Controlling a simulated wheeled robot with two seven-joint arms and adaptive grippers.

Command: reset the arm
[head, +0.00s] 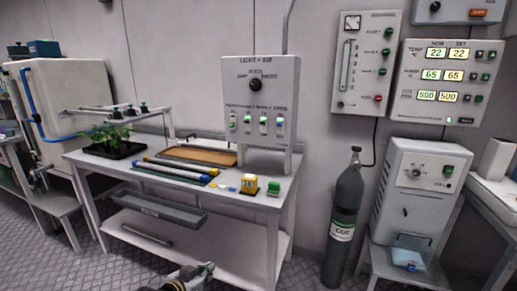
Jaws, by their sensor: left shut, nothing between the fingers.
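My left gripper (204,268) shows at the bottom edge of the head view, left of the middle. It is shut and empty. It is low in front of the white table (190,240), and I see no contact with anything. Most of my left arm is cut off by the lower edge of the picture. My right gripper is not in view.
Patterned floor (60,268) is clear at the left front.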

